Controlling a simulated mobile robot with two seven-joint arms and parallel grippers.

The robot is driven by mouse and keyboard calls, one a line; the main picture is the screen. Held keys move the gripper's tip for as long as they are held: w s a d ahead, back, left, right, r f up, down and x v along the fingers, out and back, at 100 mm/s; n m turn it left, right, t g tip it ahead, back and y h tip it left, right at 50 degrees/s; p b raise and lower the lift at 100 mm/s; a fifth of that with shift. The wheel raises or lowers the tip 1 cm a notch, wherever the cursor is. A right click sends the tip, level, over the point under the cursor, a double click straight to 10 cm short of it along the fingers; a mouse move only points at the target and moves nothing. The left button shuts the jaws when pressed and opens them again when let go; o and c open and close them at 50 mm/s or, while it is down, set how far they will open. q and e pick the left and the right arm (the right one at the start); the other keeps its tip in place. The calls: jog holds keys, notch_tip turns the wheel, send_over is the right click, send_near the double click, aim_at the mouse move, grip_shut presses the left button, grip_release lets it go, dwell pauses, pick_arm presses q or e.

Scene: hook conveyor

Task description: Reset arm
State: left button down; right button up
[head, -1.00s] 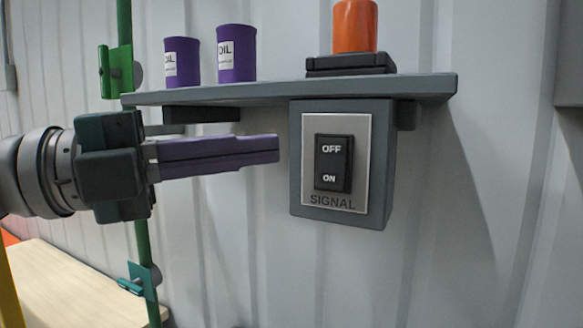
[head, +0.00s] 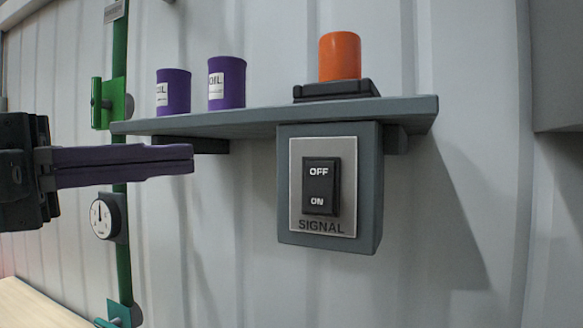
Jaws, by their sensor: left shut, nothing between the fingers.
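My left gripper (head: 190,159) comes in from the left in the head view. Its purple fingers are shut with nothing between them and point right, below the left part of the shelf. It is well apart from the signal switch box (head: 370,190), which hangs under the shelf. The black rocker switch (head: 321,186) on the box's plate is marked OFF above and ON below. My right gripper is not in view.
The grey shelf (head: 270,114) is fixed to a ribbed wall. Two purple oil cans (head: 174,92) and an orange cylinder on a black base (head: 340,57) stand on it. A green pipe (head: 121,200) with a gauge (head: 105,217) runs down the left. A pale tabletop (head: 35,305) shows bottom left.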

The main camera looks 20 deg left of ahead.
pick_arm(q)
jog(key=w+a+f+n+t+y, duration=0.4)
jog(key=a+n+t+y, duration=0.3)
jog(key=n+y, duration=0.55)
notch_tip(320, 180, down, 10)
jog(key=s+a+r+n+g+y, duration=0.1)
jog(key=s+a+n+g+y, duration=0.2)
jog(key=n, duration=0.6)
jog(key=s+d+f+n+g+y, duration=0.1)
jog(key=s+d+f+n+g, duration=0.15)
jog(key=f, duration=0.25)
jog(key=s+d+f+n+g+y, duration=0.1)
jog(key=s+f+g, duration=0.25)
jog(key=f, duration=0.25)
jog(key=s+d+f+n+g+h, duration=0.1)
jog(key=s+d+f+g+h, duration=0.15)
jog(key=s+d+g, duration=0.2)
jog(key=s+d+f+g+h, duration=0.1)
jog(key=s+d+f+g, duration=0.2)
jog(key=s+d, duration=0.3)
notch_tip(320, 180, up, 14)
jog(key=p, duration=1.4)
jog(key=shift+w+a+p, duration=0.3)
jog(key=shift+a, duration=0.05)
